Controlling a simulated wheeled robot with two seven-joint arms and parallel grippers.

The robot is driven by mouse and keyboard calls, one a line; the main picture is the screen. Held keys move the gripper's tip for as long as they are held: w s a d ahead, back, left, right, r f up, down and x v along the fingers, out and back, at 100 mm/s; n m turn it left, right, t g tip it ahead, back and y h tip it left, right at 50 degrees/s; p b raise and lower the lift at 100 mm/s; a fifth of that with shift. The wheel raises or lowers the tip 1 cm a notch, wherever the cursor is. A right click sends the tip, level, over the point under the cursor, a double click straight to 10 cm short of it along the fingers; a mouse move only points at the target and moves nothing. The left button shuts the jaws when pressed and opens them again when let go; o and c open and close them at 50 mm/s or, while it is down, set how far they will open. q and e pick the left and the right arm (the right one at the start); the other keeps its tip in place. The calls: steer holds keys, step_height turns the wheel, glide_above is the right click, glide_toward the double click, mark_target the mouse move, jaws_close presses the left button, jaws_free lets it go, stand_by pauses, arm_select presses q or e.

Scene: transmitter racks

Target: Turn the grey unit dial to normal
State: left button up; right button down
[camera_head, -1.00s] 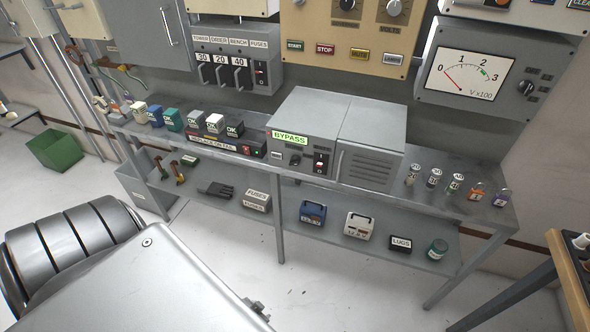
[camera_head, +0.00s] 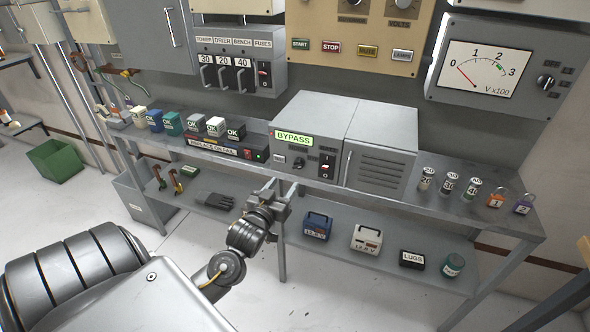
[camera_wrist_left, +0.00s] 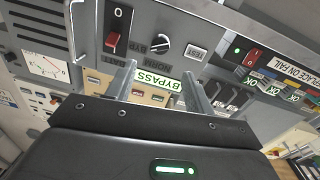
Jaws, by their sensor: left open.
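The grey unit (camera_head: 318,120) stands on the bench, and its green display reads BYPASS (camera_head: 294,138). Its small dark dial (camera_head: 298,163) sits below the display, beside a red-and-black switch (camera_head: 326,166). In the left wrist view the dial (camera_wrist_left: 160,45) is a round knob with a white pointer, near lettering for NORM, BYP and BATT, seen upside down. My left gripper (camera_head: 281,186) is open and empty, in front of and below the unit's face, apart from the dial. Its two fingers (camera_wrist_left: 158,88) show in the wrist view, with the dial beyond them. My right gripper is not in view.
Labelled cans (camera_head: 450,184) and padlocks (camera_head: 510,201) stand on the bench to the right. Several small boxes (camera_head: 195,124) and a REPLACE ON FAIL strip (camera_head: 213,146) are to the left. The bench's front edge and lower shelf (camera_head: 335,246) lie near my gripper.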

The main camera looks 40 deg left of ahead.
mark_target(296, 167)
arm_select(q)
steer(key=x, duration=0.9)
steer(key=shift+w+f+p, duration=0.1)
steer(key=shift+w+p, duration=0.15)
steer(key=shift+p, duration=0.1)
steer(key=c, duration=0.9)
